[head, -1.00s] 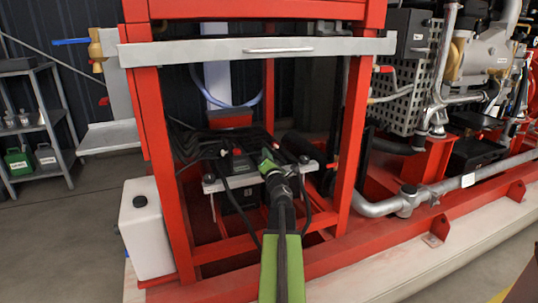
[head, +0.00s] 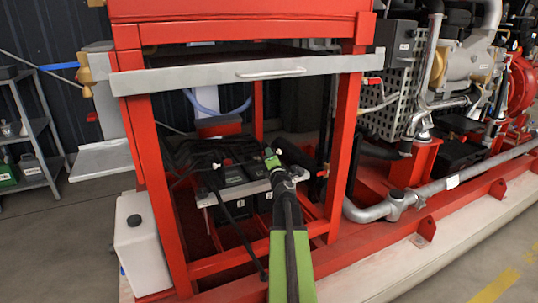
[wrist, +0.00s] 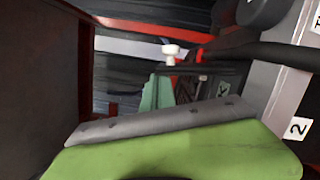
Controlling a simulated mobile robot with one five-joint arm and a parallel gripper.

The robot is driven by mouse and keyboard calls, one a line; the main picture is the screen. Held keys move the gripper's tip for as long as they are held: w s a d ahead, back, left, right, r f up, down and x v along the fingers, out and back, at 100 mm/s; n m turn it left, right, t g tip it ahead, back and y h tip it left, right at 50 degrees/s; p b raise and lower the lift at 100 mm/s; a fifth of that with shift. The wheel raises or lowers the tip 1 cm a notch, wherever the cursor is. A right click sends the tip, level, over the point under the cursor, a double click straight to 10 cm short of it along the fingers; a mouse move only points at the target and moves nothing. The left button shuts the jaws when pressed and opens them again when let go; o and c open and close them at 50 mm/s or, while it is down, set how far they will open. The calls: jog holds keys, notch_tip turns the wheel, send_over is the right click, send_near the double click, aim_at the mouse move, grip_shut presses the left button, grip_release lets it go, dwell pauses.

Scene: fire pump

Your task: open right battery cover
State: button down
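Two black batteries sit low inside the red frame in the head view, behind a light grey bar (head: 232,193). The left battery (head: 232,212) shows most; the right battery (head: 263,202) is partly behind my arm. Black covers and cables (head: 205,155) lie on top, too cluttered to separate. My gripper (head: 272,161) is at the right end of the batteries, near the right cover; contact cannot be told. In the wrist view a green finger with a grey pad (wrist: 160,120) fills the bottom. The finger opening is unclear.
Red posts (head: 343,150) stand on both sides of the opening, with a grey rail with a handle (head: 270,72) across above my arm. A white tank (head: 142,245) stands at the left front. Grey pipes (head: 395,205) run at the right.

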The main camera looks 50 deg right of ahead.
jog(key=shift+s+d+r, duration=0.25)
jog(key=shift+d+r, duration=0.05)
jog(key=shift+d, duration=0.4)
dwell(0.3)
jog(key=shift+s, duration=0.1)
